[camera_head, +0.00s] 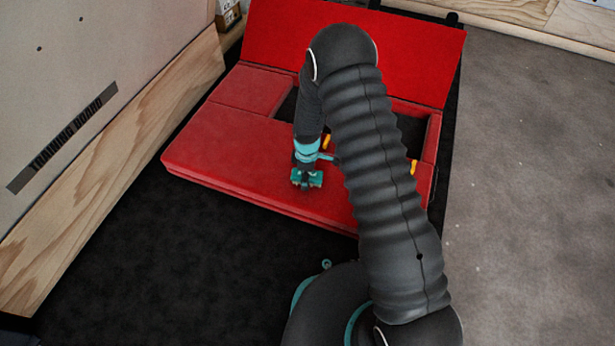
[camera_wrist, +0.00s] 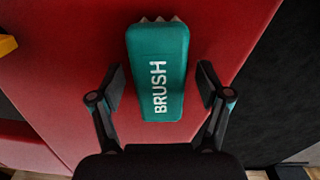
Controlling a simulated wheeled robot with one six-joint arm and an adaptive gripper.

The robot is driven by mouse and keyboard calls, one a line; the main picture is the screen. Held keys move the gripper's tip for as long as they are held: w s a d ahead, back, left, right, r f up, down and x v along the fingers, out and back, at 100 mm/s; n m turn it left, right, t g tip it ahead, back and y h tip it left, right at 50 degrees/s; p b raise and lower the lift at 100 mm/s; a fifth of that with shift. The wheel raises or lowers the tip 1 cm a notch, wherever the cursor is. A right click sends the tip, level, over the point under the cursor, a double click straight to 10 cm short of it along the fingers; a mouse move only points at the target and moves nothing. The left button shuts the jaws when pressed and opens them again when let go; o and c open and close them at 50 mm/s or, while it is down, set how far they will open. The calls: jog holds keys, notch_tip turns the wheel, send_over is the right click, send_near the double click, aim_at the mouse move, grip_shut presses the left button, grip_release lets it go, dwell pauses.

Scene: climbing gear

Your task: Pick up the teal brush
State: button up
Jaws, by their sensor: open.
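The teal brush (camera_wrist: 157,72) shows in the wrist view, with "BRUSH" in white letters and pale bristle tips at its far end. It lies on the red padded surface (camera_wrist: 60,60). My gripper (camera_wrist: 162,85) is open, with one finger on each side of the brush's near half. Gaps show between both fingers and the brush. In the head view my gripper (camera_head: 307,180) is over the front part of the red pad (camera_head: 225,155). There I cannot tell the brush apart from the teal parts at my gripper.
The red case has a raised back panel (camera_head: 415,55) and a dark recess partly hidden by my arm. Small yellow items (camera_head: 326,141) show in the recess. A wooden-edged panel (camera_head: 120,160) stands at the left.

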jog(key=c, duration=1.3)
jog(key=shift+r, duration=0.1)
jog(key=shift+r, duration=0.55)
notch_tip(320, 180, up, 3)
jog(key=shift+f+p, duration=0.1)
jog(key=shift+p, duration=0.25)
jog(key=w+d+r, duration=0.2)
jog(key=w, duration=0.1)
jog(key=w+d+r, duration=0.2)
jog(key=w, duration=0.1)
jog(key=w+d+r, duration=0.2)
jog(key=w+r, duration=0.1)
jog(key=w, duration=0.1)
jog(key=shift+p, duration=0.3)
